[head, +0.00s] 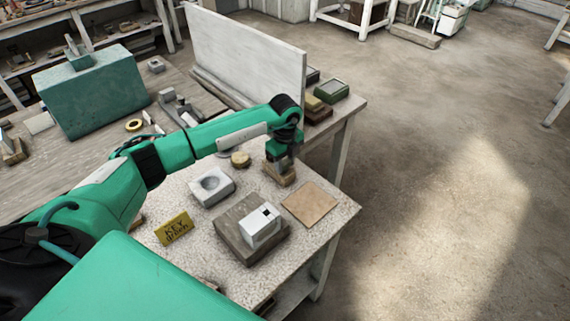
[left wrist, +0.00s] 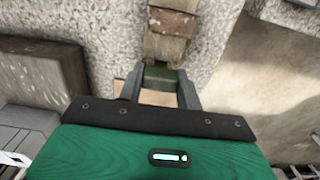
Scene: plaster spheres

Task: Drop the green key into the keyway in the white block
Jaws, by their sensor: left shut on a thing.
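The white block (head: 260,226) stands on a grey-brown base on the speckled table, with a dark square opening in its top. My left gripper (head: 283,163) is behind it and slightly right, low over a small wooden block (head: 279,176). In the left wrist view my left gripper (left wrist: 162,92) is shut on the green key (left wrist: 163,78), which sits between the two grey fingers. The wooden block also shows just beyond the key (left wrist: 166,47). I cannot tell whether the key touches it. The key is hidden in the head view. My right gripper is not in view.
A tan square tile (head: 310,203) lies right of the white block. A pale block with a round hollow (head: 212,187), a yellow card (head: 175,228) and a small round disc (head: 240,160) lie to the left. An upright white board (head: 245,55) stands behind.

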